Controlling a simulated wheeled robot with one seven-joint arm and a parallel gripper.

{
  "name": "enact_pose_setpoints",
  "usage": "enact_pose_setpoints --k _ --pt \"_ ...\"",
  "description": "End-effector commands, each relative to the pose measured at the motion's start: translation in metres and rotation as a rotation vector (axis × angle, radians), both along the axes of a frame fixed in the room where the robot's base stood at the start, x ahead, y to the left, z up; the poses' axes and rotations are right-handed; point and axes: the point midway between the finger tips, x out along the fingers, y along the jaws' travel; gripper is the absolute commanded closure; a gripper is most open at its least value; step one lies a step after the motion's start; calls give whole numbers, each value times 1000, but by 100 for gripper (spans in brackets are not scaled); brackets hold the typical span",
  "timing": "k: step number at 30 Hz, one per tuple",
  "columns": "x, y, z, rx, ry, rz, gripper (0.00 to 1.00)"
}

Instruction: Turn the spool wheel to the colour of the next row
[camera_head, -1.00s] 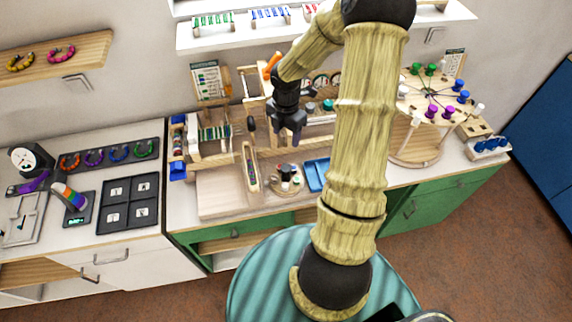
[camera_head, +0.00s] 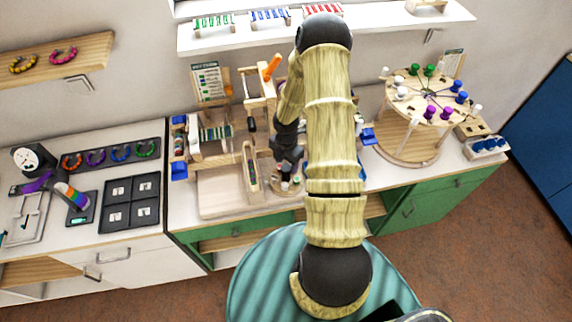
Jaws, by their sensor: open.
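The spool wheel (camera_head: 408,104) is a round, pale wooden disc on wooden legs at the right. Green (camera_head: 428,70), blue (camera_head: 461,97), purple (camera_head: 446,112) and white (camera_head: 402,93) spools stand around its top. My gripper (camera_head: 289,180) is dark and points down, well left of the wheel, over a small round wooden stand (camera_head: 283,194). It is open; its fingers partly cover the stand's small items, and I see nothing held. A bead loom (camera_head: 208,140) with striped beadwork stands left of the gripper. A chart card (camera_head: 207,81) is behind it, too small to read.
My arm crosses the middle and hides part of the bench. A wooden block (camera_head: 473,128) and a tray of blue spools (camera_head: 489,146) sit right of the wheel. A dark four-part tray (camera_head: 129,201) is at left. A shelf (camera_head: 365,26) runs above.

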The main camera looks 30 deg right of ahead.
Motion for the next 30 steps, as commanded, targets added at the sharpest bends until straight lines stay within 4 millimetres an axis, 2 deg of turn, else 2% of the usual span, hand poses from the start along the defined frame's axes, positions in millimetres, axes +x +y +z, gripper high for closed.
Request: enact_pose_setpoints --k 6,16,23,30 --pt "0 0 -22 0 0 2 42" --pt "0 0 -26 0 0 0 42" --pt "0 0 -25 0 0 0 87" --pt "0 0 -25 0 -1 -10 87"
